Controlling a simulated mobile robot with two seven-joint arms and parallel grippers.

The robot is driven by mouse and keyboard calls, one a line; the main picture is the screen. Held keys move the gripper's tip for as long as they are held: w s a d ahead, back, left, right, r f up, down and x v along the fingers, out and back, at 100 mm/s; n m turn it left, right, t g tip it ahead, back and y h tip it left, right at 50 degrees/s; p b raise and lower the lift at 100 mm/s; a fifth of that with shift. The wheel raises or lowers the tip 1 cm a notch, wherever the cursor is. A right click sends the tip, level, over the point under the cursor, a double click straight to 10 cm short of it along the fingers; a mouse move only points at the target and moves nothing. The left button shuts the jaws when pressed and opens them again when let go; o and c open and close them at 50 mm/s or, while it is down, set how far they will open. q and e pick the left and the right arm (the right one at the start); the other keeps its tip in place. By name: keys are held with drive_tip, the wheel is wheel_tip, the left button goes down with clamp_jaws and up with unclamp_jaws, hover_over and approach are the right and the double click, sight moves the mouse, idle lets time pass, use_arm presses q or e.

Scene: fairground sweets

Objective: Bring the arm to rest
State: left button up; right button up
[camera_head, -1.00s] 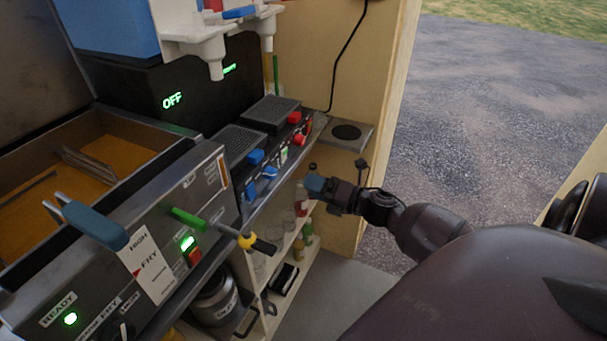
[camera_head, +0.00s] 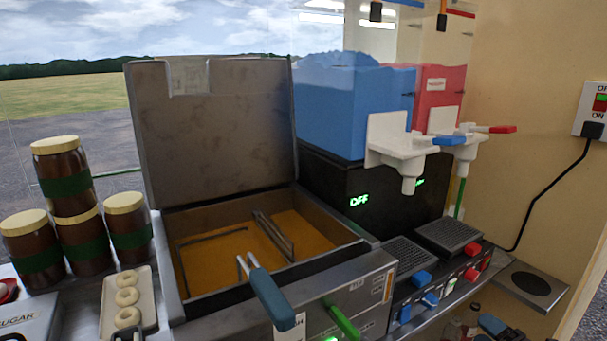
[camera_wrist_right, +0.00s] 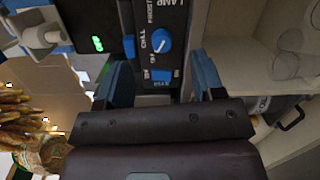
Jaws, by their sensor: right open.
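My right gripper (camera_head: 490,326) shows only as a small blue-tipped part at the bottom edge of the head view, low in front of the slush machine's front panel. In the right wrist view the gripper (camera_wrist_right: 162,82) has its two blue fingers spread apart with nothing between them. Beyond the fingers is a dark control panel (camera_wrist_right: 160,40) with a blue knob. I cannot tell the exact gap between fingers and panel. The rest of the right arm is out of the head view. My left gripper is in neither view.
The slush machine (camera_head: 345,190) has blue and red tanks. Jars (camera_head: 72,185) and a doughnut tray (camera_head: 108,300) stand left. A wall switch (camera_head: 592,108) and small shelf plate (camera_head: 510,285) are right. Shelves (camera_wrist_right: 260,60) show in the wrist view.

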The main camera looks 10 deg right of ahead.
drive_tip(key=s+a+f+m+g+h, duration=0.2)
drive_tip(key=s+a+f+m+g, duration=0.1)
drive_tip(key=s+a+f+m, duration=0.4)
drive_tip(key=s+a+f+m+g+h, duration=0.2)
drive_tip(key=s+a+f+m, duration=0.6)
drive_tip(key=s+m, duration=0.5)
drive_tip(key=shift+s+a+f+m+g, duration=0.3)
drive_tip(key=shift+s+a+m+g, duration=0.1)
drive_tip(key=shift+a+m+g, duration=0.4)
